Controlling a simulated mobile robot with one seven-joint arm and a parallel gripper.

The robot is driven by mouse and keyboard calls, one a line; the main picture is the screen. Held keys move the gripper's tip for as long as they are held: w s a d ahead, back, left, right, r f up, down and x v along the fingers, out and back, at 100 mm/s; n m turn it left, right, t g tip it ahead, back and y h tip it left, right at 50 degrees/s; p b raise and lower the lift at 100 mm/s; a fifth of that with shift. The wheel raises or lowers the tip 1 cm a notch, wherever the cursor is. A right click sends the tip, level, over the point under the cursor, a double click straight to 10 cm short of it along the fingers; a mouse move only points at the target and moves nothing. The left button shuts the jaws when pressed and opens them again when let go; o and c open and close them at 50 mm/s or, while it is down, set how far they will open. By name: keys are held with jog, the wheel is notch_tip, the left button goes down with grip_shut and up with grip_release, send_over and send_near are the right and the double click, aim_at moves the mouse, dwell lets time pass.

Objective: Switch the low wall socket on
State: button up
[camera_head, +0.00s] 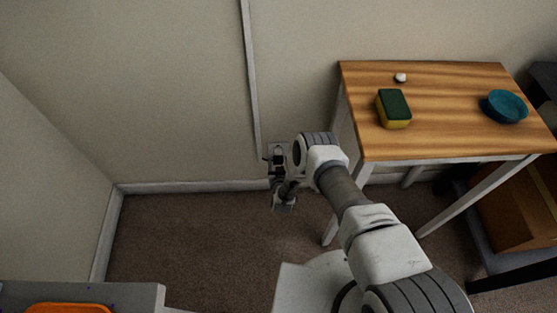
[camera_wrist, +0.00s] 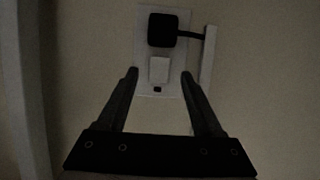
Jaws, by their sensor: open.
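The low wall socket (camera_wrist: 144,55) is a pale plate on the wall, low down by the skirting, seen in the wrist view. A black plug (camera_wrist: 162,30) with a dark cable sits in its upper part. Below the plug is a white rocker switch (camera_wrist: 159,70), with a small dark mark under it. My gripper (camera_wrist: 160,75) is open and empty, its two dark fingers either side of the switch in the picture. I cannot tell whether the fingertips touch the plate. In the head view my gripper (camera_head: 276,164) is at the wall and largely covers the socket.
A wooden table (camera_head: 450,135) stands right of my arm, with a sponge (camera_head: 394,108), a teal bowl (camera_head: 505,106) and a small white object (camera_head: 400,77) on it. A vertical trunking strip (camera_head: 250,80) runs down to the socket. Bare carpet (camera_head: 190,235) lies to the left.

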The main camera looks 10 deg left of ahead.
aim_at(278, 153)
jog(key=shift+b+x, duration=0.45)
jog(key=shift+x, duration=1.15)
grip_shut()
